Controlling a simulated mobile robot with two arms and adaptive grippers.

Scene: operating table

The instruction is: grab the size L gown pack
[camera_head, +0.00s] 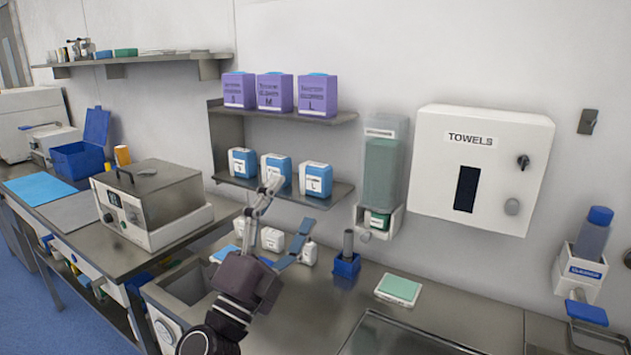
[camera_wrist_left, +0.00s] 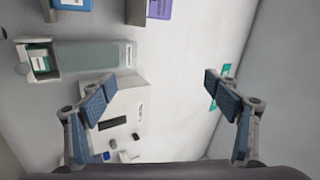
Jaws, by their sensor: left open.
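Three purple boxes marked S, M and L stand on the upper wall shelf; the L box (camera_head: 317,94) is at the right end. Three blue and white packs stand on the lower shelf; the right-hand one (camera_head: 315,179) appears marked L. The small print on both sets is unreadable, so I cannot tell which are gowns. My left gripper (camera_head: 288,208) is open and empty, in front of and below the lower shelf in the head view. In the left wrist view the open fingers (camera_wrist_left: 158,86) have only wall between them, and a purple box (camera_wrist_left: 159,8) shows at the top edge. My right gripper is not in view.
The upper shelf (camera_head: 345,116) overhangs the lower shelf (camera_head: 337,199). A green-filled dispenser (camera_head: 382,165) and a towel dispenser (camera_head: 425,170) hang to their right. Small white bottles (camera_head: 272,239) and a blue holder (camera_head: 346,267) stand on the counter below.

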